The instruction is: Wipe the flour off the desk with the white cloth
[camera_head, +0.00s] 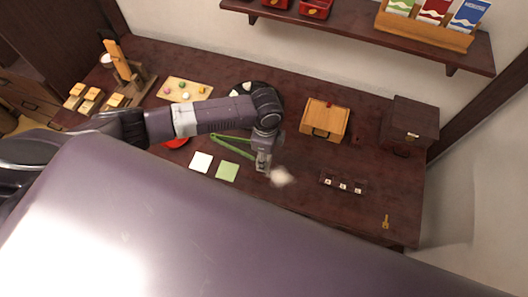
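The desk (313,205) has a dark reddish-brown top. A small blurred white patch (281,177), which looks like the flour, lies near its middle. A flat white square (201,162), which may be the white cloth, lies to the left beside a green square (227,171). My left gripper (263,167) points down just left of the white patch; its fingers are too small to tell whether they are open or hold anything. I cannot tell whether it touches the desk. My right gripper is not in view.
A green tong-like object (231,147) lies left of the gripper. A wooden box (325,119) and a dark box (409,125) stand behind right. A small dark tray (342,184) and a key (386,221) lie to the right. A wall shelf (355,30) hangs above.

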